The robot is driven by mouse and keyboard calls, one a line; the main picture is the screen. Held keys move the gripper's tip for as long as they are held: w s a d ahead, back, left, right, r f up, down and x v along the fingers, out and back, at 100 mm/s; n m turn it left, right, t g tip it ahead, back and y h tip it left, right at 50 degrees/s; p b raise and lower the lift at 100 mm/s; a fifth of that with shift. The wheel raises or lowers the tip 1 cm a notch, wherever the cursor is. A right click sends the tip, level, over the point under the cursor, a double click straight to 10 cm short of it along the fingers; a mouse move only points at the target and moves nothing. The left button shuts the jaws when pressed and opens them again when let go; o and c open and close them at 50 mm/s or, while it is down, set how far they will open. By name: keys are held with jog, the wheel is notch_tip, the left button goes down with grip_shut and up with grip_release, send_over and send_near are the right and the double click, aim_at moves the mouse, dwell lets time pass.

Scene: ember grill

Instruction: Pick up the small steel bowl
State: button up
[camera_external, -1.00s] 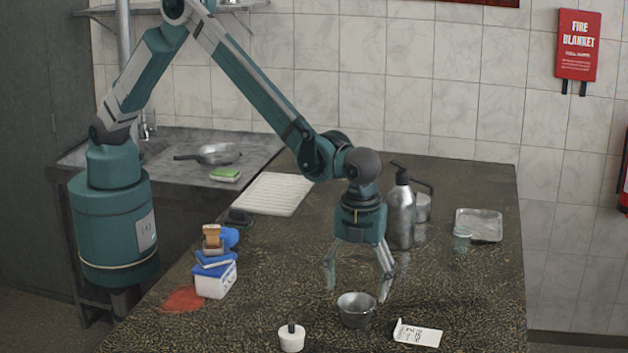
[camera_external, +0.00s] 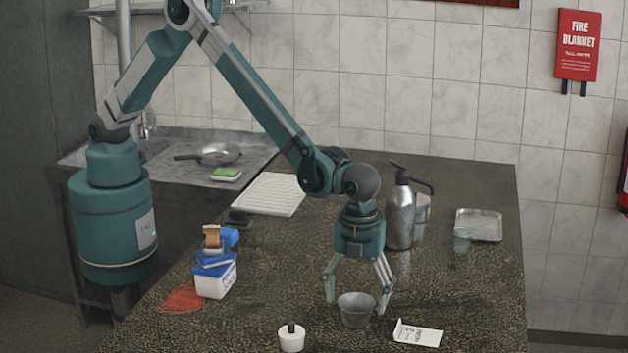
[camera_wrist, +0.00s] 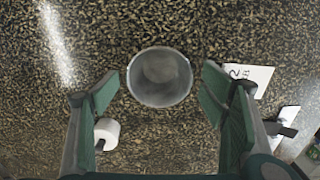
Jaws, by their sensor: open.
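The small steel bowl (camera_external: 356,311) stands upright on the dark speckled counter in the external view. In the wrist view the bowl (camera_wrist: 159,77) is round and empty, seen from above, a little ahead of and between the fingertips. My gripper (camera_external: 355,305) is open, its fingers pointing down on either side of the bowl, close above the counter. In the wrist view my gripper (camera_wrist: 160,88) has nothing between its fingers that it touches; gaps show on both sides of the bowl.
A white pot with a dark knob (camera_external: 291,338) stands front left of the bowl, and a white printed card (camera_external: 417,333) lies to its right. A steel bottle (camera_external: 400,215), a glass (camera_external: 462,239) and a tray (camera_external: 479,225) are behind right. A blue-white tub (camera_external: 215,279) stands left.

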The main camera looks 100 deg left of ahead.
aim_at(356, 310)
jog(key=shift+f+p, duration=0.35)
jog(key=shift+f, duration=1.6)
jog(key=c, duration=1)
